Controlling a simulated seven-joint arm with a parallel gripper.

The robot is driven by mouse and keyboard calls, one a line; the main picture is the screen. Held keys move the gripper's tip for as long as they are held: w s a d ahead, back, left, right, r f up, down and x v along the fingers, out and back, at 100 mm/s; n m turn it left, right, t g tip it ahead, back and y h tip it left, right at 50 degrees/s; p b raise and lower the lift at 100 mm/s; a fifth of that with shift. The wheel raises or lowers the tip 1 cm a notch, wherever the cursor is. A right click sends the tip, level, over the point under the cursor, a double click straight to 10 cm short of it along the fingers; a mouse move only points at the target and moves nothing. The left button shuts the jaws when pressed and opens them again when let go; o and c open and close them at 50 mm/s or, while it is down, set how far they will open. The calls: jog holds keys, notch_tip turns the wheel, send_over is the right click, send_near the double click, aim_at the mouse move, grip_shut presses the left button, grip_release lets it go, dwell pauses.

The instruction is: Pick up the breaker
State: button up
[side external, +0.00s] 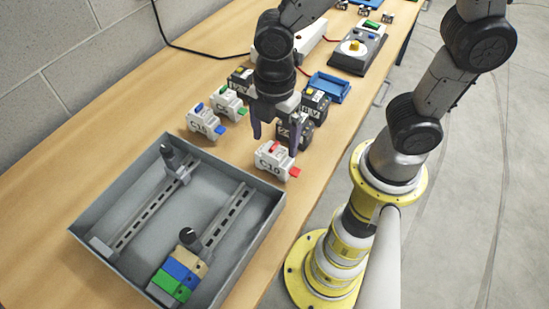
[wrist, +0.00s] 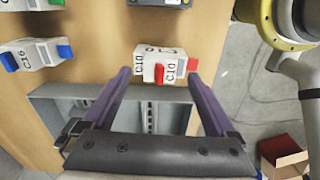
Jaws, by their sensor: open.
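A white breaker (side external: 274,160) with red parts and the label C10 stands on the wooden table, just beyond the grey tray's corner. It also shows in the wrist view (wrist: 158,64), ahead of and between my fingertips. Other white breakers stand to the left: one with blue parts (side external: 204,122) labelled C16 and one with green parts (side external: 229,103). The wrist view shows the blue one too (wrist: 36,54).
A grey tray (side external: 90,205) with slotted rails and coloured blocks lies in front. Black modules (side external: 313,104) stand close behind my gripper. A blue tray (side external: 328,87) and a grey control box (side external: 358,50) are farther back. A reddish box (wrist: 284,157) is at the wrist view's lower right.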

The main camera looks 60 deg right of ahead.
aim_at(275, 160)
jog(key=shift+f, duration=1.4)
jog(key=shift+a, duration=0.1)
grip_shut()
